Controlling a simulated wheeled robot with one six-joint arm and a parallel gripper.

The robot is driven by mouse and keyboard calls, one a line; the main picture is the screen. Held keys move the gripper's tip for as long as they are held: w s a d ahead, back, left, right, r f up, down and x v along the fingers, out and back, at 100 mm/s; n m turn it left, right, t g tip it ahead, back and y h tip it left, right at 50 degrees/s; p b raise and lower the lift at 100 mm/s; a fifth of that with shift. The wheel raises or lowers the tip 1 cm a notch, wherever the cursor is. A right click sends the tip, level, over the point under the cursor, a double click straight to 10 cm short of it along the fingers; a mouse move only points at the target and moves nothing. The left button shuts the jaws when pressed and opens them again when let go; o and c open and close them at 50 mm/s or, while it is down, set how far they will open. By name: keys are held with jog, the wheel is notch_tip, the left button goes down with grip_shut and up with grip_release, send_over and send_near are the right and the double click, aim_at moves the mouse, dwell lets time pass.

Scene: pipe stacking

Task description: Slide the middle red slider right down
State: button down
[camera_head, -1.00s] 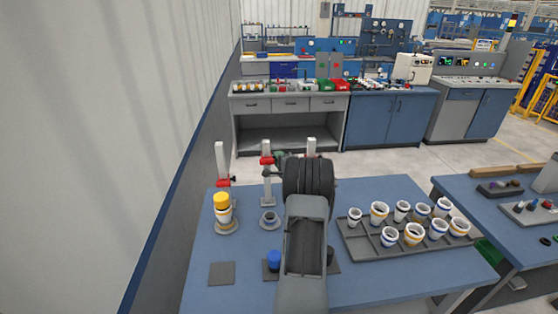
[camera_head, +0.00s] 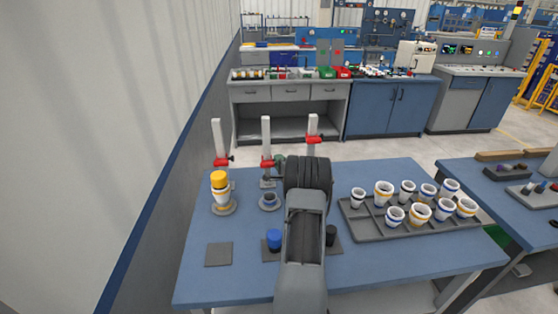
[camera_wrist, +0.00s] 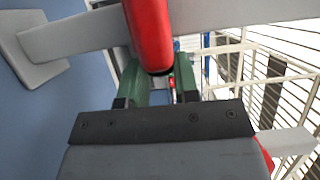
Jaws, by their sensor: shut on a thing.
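Three pale posts with red sliders stand at the back of the blue table. The middle red slider (camera_head: 267,163) is partway down its post (camera_head: 266,135). The left red slider (camera_head: 222,161) sits at a similar level, and the right red slider (camera_head: 313,140) is higher. My gripper (camera_head: 281,160) is mostly hidden behind my wrist in the head view, beside the middle post. In the wrist view, the green fingers of my gripper (camera_wrist: 158,74) are shut on the red slider (camera_wrist: 148,28), which covers their tips. The grey post (camera_wrist: 75,38) runs crosswise there.
Stacked yellow and white pipe pieces (camera_head: 219,188) stand at the left post. A small grey ring piece (camera_head: 269,200) sits on the middle base. A blue piece (camera_head: 274,238) stands in front. A grey tray (camera_head: 365,229) of cups lies right. A grey square pad (camera_head: 218,254) lies front left.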

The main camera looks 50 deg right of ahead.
jog(key=shift+a+f, duration=0.1)
jog(key=shift+f, duration=0.4)
jog(key=c, duration=1.1)
grip_release()
jog(key=shift+o, duration=1.2)
jog(key=shift+r, duration=0.15)
jog(key=b+v, duration=0.1)
jog(key=v, duration=1.2)
jog(key=shift+s, duration=0.35)
jog(key=shift+r, duration=0.1)
